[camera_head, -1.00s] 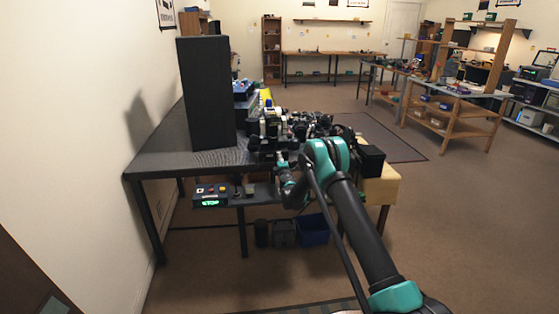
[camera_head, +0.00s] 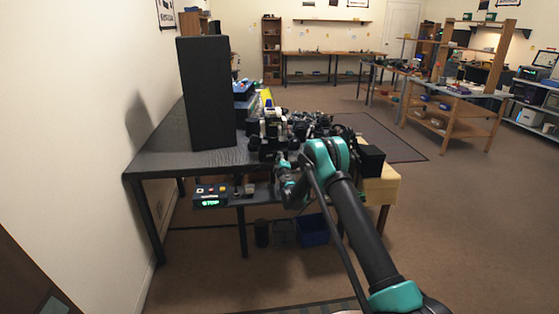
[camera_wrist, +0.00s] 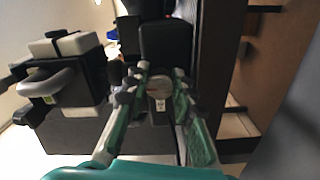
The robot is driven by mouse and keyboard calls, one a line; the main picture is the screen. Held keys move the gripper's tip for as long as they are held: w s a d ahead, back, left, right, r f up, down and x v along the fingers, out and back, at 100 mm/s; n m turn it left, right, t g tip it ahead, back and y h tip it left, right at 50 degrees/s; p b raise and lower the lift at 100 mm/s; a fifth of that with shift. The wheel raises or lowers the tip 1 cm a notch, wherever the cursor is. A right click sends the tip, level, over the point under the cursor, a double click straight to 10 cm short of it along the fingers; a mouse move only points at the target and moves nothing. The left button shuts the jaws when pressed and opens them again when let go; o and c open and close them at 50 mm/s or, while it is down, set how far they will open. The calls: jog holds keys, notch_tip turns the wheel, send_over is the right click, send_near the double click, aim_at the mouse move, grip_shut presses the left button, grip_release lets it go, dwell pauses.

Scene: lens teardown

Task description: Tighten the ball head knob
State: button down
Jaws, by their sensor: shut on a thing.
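In the wrist view, the two green fingers of my gripper (camera_wrist: 160,80) are shut on a small round grey-and-dark part, which looks like the ball head knob (camera_wrist: 160,90). A small pale label shows just below its round face. A dark block stands right behind the fingertips. In the head view, my gripper (camera_head: 284,168) is at the near edge of the crowded workbench (camera_head: 190,153), and the knob is hidden behind the arm.
In the wrist view, a dark device with a pale top and curved grey handle (camera_wrist: 62,82) stands close left of the fingers. In the head view, a tall black panel (camera_head: 206,95) stands on the bench. A blue bin (camera_head: 313,230) sits below. Open floor lies to the right.

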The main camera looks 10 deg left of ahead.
jog(key=c, duration=1.3)
grip_release()
jog(key=shift+o, duration=0.2)
